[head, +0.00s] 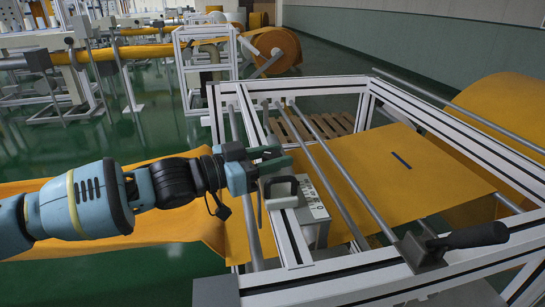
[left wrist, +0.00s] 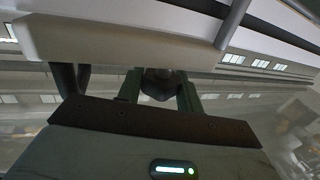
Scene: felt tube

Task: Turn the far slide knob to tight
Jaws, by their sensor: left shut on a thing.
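My left gripper (head: 268,163) reaches in from the left, above the left rail of the metal frame. In the left wrist view its two green fingers stand either side of a dark rounded knob (left wrist: 160,82), and it is shut on this knob. I take it for the far slide knob; in the head view the fingers largely hide it, and no tight marking can be read. A small control box (head: 311,198) with a dark handle-like bar sits just beside the gripper. My right gripper is not in view.
Yellow felt (head: 395,180) with a dark slit runs across the frame (head: 290,90), below metal rods (head: 345,172). A black lever handle (head: 475,236) sits on the near right. A large felt roll (head: 510,105) is at right. A wooden pallet (head: 318,125) lies behind.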

